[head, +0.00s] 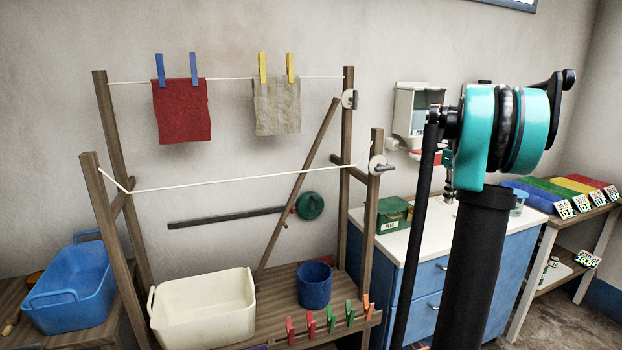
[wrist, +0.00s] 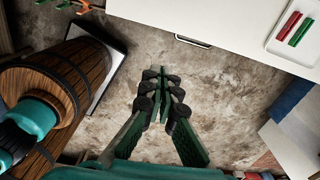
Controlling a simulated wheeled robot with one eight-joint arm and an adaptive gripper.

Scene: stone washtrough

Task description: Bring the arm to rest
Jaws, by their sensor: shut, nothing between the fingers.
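My gripper (wrist: 161,82) shows in the wrist view with its green fingers together at the tips. Nothing is between them. It hangs over bare, stained floor, apart from everything around it. In the head view my arm (head: 482,240) rises at the right, a dark column with a teal joint at its top. It covers part of the blue cabinet and the wall behind. I cannot make out the gripper's fingers in the head view.
A wooden drying rack (head: 104,200) carries a red cloth (head: 182,112) and a beige cloth (head: 277,108). A white basin (head: 203,310) and blue pot (head: 314,286) stand below. A blue cabinet (head: 428,290) is right. The wrist view shows a barrel (wrist: 75,75) left and a white tray (wrist: 296,48) upper right.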

